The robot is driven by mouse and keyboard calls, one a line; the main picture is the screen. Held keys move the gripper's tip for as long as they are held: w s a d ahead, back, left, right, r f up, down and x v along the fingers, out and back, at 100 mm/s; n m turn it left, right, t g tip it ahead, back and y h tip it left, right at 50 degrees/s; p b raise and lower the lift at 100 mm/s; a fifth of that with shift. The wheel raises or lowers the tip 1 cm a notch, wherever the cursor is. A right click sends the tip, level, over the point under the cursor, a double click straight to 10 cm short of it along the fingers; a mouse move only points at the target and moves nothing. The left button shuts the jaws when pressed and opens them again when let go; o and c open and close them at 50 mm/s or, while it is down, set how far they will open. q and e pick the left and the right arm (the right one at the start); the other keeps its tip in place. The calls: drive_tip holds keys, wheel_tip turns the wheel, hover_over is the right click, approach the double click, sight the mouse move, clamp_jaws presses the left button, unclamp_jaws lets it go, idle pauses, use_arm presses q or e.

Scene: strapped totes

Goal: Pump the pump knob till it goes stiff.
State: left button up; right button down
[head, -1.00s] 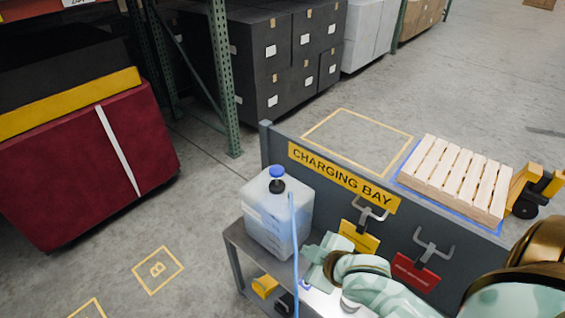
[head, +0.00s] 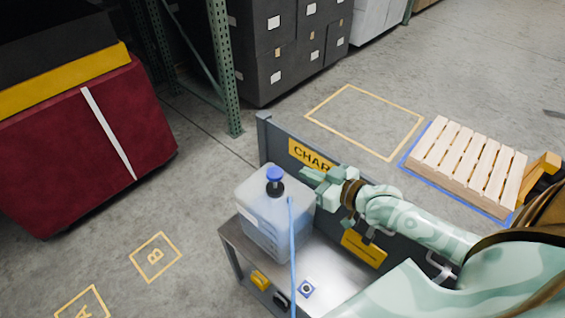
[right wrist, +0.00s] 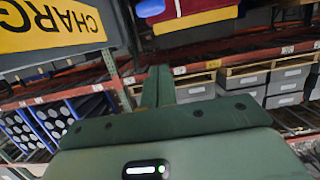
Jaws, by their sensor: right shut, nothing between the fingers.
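The blue pump knob (head: 274,174) sits on a dark neck on top of a translucent jug (head: 265,220). The jug stands upright on the metal bench (head: 330,272). My right gripper (head: 306,174) is to the right of the knob, at about its height in the picture, apart from it, with its fingers pointing left toward it. Its fingers are together and empty, as the right wrist view (right wrist: 158,84) also shows. My left gripper is not in view.
A blue tube (head: 291,250) rises in front of the jug. A grey panel with a yellow charging sign (head: 306,154) backs the bench, partly hidden by my right arm. A pallet (head: 468,165) lies right; a red tote (head: 85,150) stands left.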

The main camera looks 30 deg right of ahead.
drive_tip(key=b, duration=0.1)
hover_over(280, 176)
wheel_tip(280, 176, down, 2)
drive_tip(key=shift+f, duration=0.25)
wheel_tip(280, 176, down, 3)
drive_tip(key=shift+r+b, duration=0.15)
drive_tip(key=shift+b, duration=0.4)
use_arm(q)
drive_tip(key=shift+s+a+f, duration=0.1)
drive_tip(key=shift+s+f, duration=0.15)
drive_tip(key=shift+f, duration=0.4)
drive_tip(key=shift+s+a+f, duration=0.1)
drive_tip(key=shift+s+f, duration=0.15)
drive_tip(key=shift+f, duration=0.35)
use_arm(e)
drive_tip(key=shift+s+f, duration=0.1)
drive_tip(key=shift+f, duration=0.55)
